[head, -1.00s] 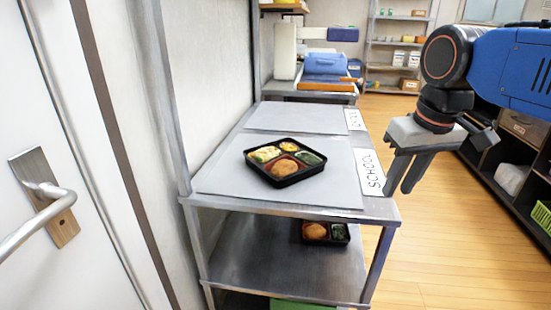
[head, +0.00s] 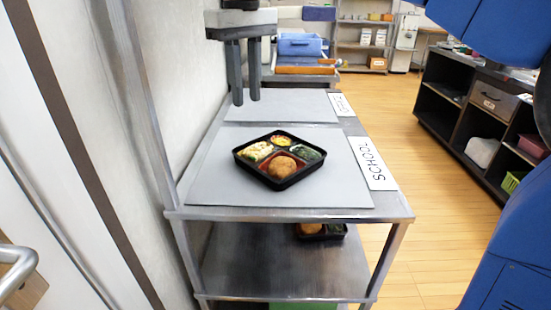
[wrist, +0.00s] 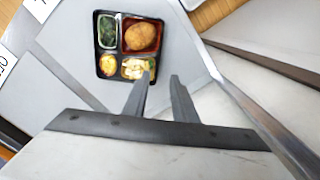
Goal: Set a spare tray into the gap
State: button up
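A filled black bento tray (head: 280,160) lies on the front grey mat (head: 345,190) of the metal shelf's top; it also shows in the wrist view (wrist: 98,60). A second filled tray (head: 322,232) is on the lower shelf, partly hidden under the top board. My gripper (head: 246,99) is above the shelf's top, toward the wall, behind and left of the upper tray in the head view. Its two fingers stand apart with nothing between them; in the wrist view the gripper (wrist: 163,72) appears next to the tray's food, not gripping it.
A label reading SCHOOL (head: 368,165) lies right of the front mat. A bare rear mat (head: 290,106) has its own label (head: 341,105). A metal post (head: 150,110) and wall bound the left. Dark cabinets (head: 480,110) stand right across open floor.

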send_near(251, 158)
jog(key=s+f, duration=0.3)
jog(key=f, duration=0.1)
jog(key=s+f, duration=0.2)
jog(key=shift+s+d+f, duration=0.15)
jog(key=shift+s+d, duration=0.2)
grip_shut()
